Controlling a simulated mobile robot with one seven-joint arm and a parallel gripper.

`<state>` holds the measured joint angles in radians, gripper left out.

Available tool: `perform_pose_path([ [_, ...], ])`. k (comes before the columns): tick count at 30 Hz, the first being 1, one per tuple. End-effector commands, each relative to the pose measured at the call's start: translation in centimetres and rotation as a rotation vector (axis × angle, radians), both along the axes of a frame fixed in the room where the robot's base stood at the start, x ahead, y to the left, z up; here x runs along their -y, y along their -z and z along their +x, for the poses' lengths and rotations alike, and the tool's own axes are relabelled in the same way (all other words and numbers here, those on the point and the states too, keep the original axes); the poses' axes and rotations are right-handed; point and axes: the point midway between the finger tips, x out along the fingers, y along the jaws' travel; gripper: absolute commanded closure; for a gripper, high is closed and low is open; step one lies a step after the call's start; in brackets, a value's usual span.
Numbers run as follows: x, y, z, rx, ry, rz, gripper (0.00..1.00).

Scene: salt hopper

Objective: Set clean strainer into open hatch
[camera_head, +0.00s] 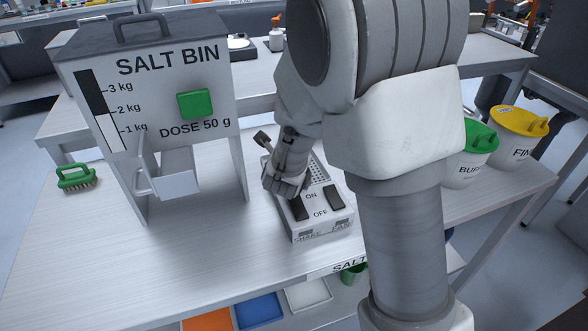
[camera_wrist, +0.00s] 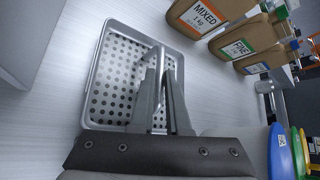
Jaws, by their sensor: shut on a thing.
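The strainer (camera_wrist: 115,78) is a grey perforated plate with a raised rim and a bar handle, below my gripper in the wrist view. My gripper (camera_wrist: 160,78) is shut on that handle, with its fingers on either side of the bar. In the head view my gripper (camera_head: 283,186) is low over the left side of a white switch box (camera_head: 318,222). Perforated metal (camera_head: 318,172) shows just behind the box; my arm hides part of it. Whether the strainer touches the surface below cannot be told. I cannot make out an open hatch.
The salt bin (camera_head: 170,80) stands at left with a white cup (camera_head: 170,175) under it. A green brush (camera_head: 75,178) lies on the table's left. Green-lidded (camera_head: 475,150) and yellow-lidded (camera_head: 517,130) buckets stand at right. Labelled brown containers (camera_wrist: 210,15) are near the strainer.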

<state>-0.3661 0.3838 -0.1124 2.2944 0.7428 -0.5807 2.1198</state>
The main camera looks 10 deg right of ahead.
Motion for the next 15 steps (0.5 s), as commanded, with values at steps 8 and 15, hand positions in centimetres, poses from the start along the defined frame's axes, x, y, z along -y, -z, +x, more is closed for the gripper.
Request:
perform_pose_path([
  [8,0.01,1.42,0.05,0.003,0.001,0.0,1.0],
  [15,0.0,1.81,0.05,0.002,0.0,0.001,1.0],
])
